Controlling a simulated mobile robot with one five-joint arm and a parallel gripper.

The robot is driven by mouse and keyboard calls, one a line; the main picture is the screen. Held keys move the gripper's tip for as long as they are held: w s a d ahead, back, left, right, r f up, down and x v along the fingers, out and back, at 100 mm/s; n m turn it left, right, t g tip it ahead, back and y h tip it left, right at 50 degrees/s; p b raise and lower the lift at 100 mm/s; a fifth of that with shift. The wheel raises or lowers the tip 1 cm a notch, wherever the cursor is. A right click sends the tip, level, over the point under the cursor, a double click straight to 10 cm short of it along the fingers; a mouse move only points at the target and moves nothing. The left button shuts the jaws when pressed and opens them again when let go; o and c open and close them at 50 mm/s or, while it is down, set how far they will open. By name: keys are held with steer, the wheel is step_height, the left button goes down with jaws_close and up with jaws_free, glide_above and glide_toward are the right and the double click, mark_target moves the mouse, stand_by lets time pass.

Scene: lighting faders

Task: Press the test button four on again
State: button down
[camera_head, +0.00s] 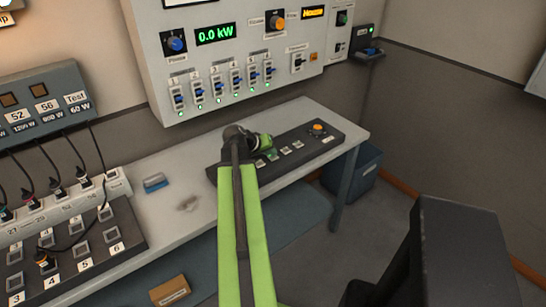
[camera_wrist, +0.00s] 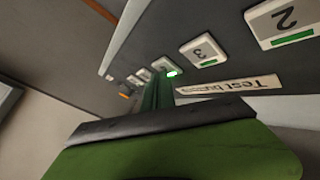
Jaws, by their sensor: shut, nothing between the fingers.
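The test button panel (camera_head: 330,148) is a long dark box on the table in the head view, with a row of pale buttons. The wrist view shows button 2 (camera_wrist: 285,20), button 3 (camera_wrist: 203,51) and the "Test buttons" label (camera_wrist: 232,85). The button after 3, in the place of four (camera_wrist: 164,64), has a bright green light; its number is not readable. My gripper (camera_head: 264,143) is shut and empty over the panel. In the wrist view its green fingers (camera_wrist: 158,92) reach to that lit button and partly cover it. I cannot tell whether they touch.
An orange knob (camera_head: 318,128) is at the panel's right end. A wall console (camera_head: 240,50) with several sliders and a "0.0 kW" display (camera_head: 215,34) hangs behind. A patch board (camera_head: 90,245) with cables is at left. A blue block (camera_head: 155,183) lies on the table (camera_head: 190,215).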

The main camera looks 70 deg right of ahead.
mark_target(271, 158)
steer(key=shift+r+p, duration=0.3)
steer(key=shift+r, duration=0.1)
step_height(271, 158, up, 6)
steer(key=p, duration=0.6)
